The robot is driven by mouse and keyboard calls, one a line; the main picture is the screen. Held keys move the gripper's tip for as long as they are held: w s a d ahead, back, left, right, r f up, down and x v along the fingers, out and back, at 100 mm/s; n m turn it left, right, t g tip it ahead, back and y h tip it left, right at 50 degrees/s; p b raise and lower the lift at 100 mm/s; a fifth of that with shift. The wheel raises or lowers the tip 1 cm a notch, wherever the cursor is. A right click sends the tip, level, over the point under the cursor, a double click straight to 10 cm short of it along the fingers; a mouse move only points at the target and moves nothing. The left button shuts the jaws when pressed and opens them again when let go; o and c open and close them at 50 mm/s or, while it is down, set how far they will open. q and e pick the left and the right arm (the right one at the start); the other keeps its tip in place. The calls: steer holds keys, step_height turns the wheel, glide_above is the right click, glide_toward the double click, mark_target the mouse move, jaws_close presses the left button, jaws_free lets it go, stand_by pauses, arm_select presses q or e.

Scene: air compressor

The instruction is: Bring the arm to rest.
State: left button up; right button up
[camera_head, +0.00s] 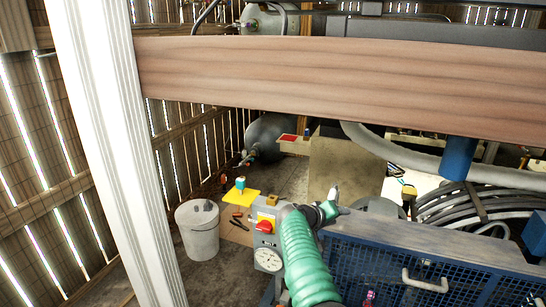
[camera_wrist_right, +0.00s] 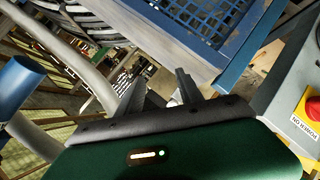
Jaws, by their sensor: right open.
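My right arm (camera_head: 303,258), in a green sleeve, reaches up from the bottom middle of the head view. Its gripper (camera_head: 333,203) is above the near left corner of the compressor's blue mesh guard. In the right wrist view the two dark fingers (camera_wrist_right: 160,88) stand apart with nothing between them. The red switch also shows at the right edge of the wrist view (camera_wrist_right: 313,104), away from the fingers. My left gripper is out of view.
A wooden beam (camera_head: 340,75) crosses the upper head view, and a white post (camera_head: 118,150) stands at left. The blue mesh guard (camera_head: 390,270) lies right of the arm. Coiled black hose (camera_head: 470,208) is farther right. A white bucket (camera_head: 199,232) stands on the floor at left.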

steer(key=s+d+f+m+g+y+p, duration=0.1)
steer(key=s+f+g+y+p, duration=0.15)
steer(key=s, duration=0.75)
steer(key=s+d+f+g+y+p, duration=0.15)
steer(key=s+f+y, duration=0.25)
steer(key=s, duration=0.5)
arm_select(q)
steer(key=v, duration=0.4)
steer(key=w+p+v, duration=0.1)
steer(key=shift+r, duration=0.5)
arm_select(e)
steer(key=s+a+y, duration=0.1)
steer(key=s+a, duration=0.2)
steer(key=s, duration=0.5)
steer(key=s+a+f+y, duration=0.1)
steer(key=s+a, duration=0.2)
steer(key=s, duration=0.4)
steer(key=s+a+f+g+y, duration=0.1)
steer(key=s+a, duration=0.3)
steer(key=s, duration=0.4)
steer(key=shift+s, duration=0.35)
steer(key=shift+d+f+y, duration=0.1)
steer(key=shift+f+y, duration=0.05)
steer(key=shift+y, duration=0.1)
